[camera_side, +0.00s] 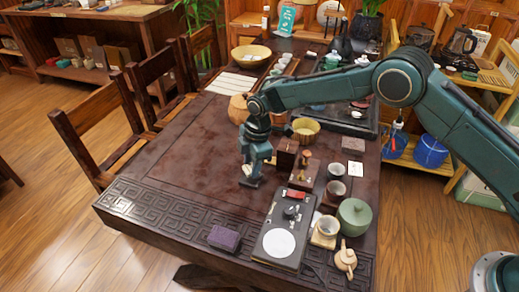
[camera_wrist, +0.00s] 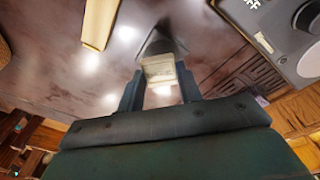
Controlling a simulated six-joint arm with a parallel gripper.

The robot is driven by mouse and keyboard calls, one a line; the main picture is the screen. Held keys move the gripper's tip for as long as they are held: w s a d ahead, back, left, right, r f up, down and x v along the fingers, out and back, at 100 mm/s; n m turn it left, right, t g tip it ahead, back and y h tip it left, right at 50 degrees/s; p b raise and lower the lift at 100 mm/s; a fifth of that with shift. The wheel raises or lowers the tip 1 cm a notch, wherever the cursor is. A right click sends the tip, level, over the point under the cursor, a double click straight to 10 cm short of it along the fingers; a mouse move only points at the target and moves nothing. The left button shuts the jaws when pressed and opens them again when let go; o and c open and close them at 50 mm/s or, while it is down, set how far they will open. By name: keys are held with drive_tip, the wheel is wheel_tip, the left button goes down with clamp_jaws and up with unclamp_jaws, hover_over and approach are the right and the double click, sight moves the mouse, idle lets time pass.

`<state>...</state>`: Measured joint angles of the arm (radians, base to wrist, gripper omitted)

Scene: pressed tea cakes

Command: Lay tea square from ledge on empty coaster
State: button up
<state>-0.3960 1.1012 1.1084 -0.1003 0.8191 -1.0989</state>
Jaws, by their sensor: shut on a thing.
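My gripper (camera_side: 250,175) is over the open middle of the dark table, left of the small wooden stands, pointing down. In the wrist view my gripper (camera_wrist: 160,76) has its two fingers on either side of a small pale square block (camera_wrist: 160,66), which looks like the tea square, and is shut on it. A dark patch lies just beyond the block; I cannot tell if it is a shadow or an object. A flat dark reddish square (camera_side: 353,145), perhaps a bare coaster, lies at the right. Nearer, a dark-edged square (camera_side: 355,169) has a white top.
A black device with a white disc (camera_side: 279,244) stands at the front, with a purple box (camera_side: 224,238) to its left. The table's left middle is clear.

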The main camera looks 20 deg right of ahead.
drive_tip(key=shift+f, duration=1.25)
drive_tip(key=shift+f, duration=0.15)
drive_tip(key=o, duration=1)
drive_tip(key=shift+c, duration=0.2)
wheel_tip(320, 180, up, 12)
drive_tip(key=d, duration=0.1)
drive_tip(key=shift+s+d, duration=0.15)
drive_tip(key=shift+s, duration=0.25)
